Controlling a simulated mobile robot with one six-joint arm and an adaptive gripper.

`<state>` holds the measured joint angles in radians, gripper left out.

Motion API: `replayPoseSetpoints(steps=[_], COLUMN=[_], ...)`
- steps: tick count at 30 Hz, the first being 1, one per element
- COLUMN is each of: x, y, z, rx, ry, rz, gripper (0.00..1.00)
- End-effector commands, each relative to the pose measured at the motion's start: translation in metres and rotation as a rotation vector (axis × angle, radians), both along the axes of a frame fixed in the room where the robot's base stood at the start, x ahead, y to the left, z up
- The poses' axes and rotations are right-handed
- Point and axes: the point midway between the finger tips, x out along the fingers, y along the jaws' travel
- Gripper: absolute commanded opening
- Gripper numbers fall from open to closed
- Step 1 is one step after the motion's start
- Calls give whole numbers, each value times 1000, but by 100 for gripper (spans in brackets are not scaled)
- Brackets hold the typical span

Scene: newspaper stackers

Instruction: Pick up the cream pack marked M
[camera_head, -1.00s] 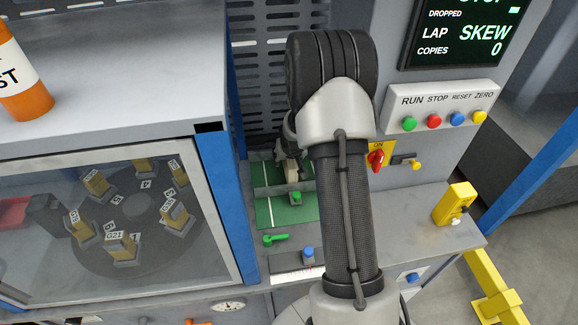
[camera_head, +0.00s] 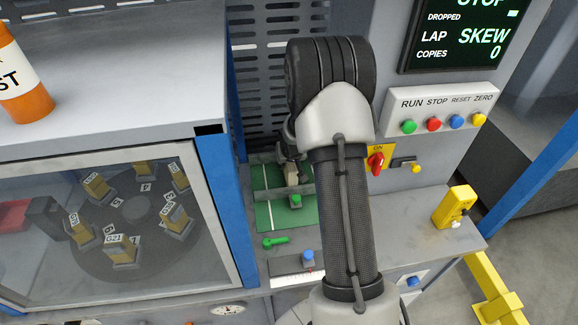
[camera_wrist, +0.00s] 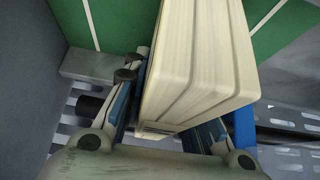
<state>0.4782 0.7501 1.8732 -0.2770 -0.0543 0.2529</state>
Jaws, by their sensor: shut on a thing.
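A cream pack with ribbed, page-like sides (camera_wrist: 195,60) fills the middle of the wrist view. My gripper (camera_wrist: 182,100) is shut on it, with one finger along each side. No letter M can be read on the faces that show. In the head view my gripper (camera_head: 290,160) is partly hidden behind my arm, above the green plate (camera_head: 266,185). A small piece of the cream pack (camera_head: 291,174) shows below it. I cannot tell whether the pack touches the plate.
A glass-fronted cabinet with a carousel of tagged blocks (camera_head: 137,208) stands left. A blue post (camera_head: 222,205) is close left of the plate. A green lever (camera_head: 275,241) and blue-topped knob (camera_head: 308,255) lie in front. A control panel (camera_head: 440,108) is at right.

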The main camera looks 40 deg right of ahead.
Motion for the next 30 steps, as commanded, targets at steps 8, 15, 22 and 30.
replayPoseSetpoints(steps=[8, 15, 22, 30], x=[1, 1, 1, 1], y=[0, 0, -1, -1], z=[1, 5, 26, 64], rx=[-1, -1, -2, -2], ry=[-2, -2, -5, -5], rz=[0, 0, 0, 0], gripper=[0, 0, 0, 0])
